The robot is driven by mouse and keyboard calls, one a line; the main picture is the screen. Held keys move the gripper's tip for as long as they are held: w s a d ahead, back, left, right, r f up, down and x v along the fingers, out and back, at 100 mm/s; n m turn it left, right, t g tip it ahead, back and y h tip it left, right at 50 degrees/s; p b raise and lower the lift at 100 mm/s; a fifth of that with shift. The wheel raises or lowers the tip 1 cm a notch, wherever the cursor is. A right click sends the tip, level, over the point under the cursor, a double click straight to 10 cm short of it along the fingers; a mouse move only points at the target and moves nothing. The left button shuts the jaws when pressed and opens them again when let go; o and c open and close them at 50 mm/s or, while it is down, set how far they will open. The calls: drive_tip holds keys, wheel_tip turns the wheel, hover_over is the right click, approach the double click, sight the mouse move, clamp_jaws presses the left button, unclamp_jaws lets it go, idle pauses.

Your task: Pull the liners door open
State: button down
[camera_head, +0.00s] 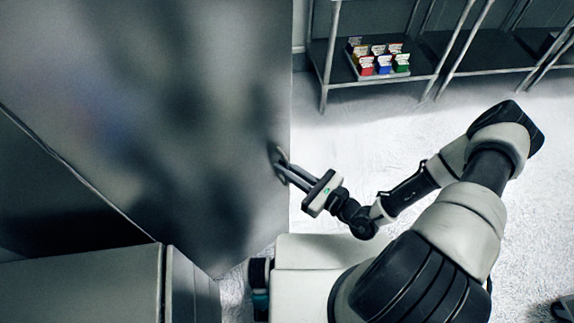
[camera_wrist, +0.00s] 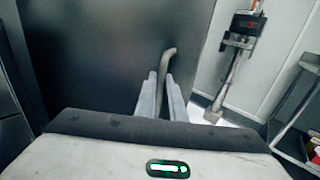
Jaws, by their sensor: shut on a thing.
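The liners door is a large dark grey metal panel (camera_head: 190,90) filling the left of the head view; it also shows in the wrist view (camera_wrist: 90,60). Its bar handle (camera_wrist: 168,54) sits near the panel's right edge and bends at the top. My gripper (camera_head: 281,166) is at that handle, its fingers reaching left to the door. In the wrist view my gripper (camera_wrist: 162,95) has one finger on each side of the handle, shut on it. The lower part of the handle is hidden behind my gripper. I cannot tell how far the door stands open.
A metal shelf (camera_head: 425,45) with small coloured boxes (camera_head: 380,62) stands at the back right. A grey cabinet (camera_head: 90,285) is at the lower left. A wall-mounted device with a pipe (camera_wrist: 240,40) shows at the right. The pale floor (camera_head: 370,130) between door and shelf is clear.

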drive_tip(key=shift+s, duration=0.1)
idle(0.3)
drive_tip(key=c, duration=1.8)
unclamp_jaws()
drive_tip(key=shift+c, duration=0.2)
drive_tip(key=b+v, duration=0.1)
drive_tip(key=v, duration=1.6)
drive_tip(key=shift+s+d, duration=0.2)
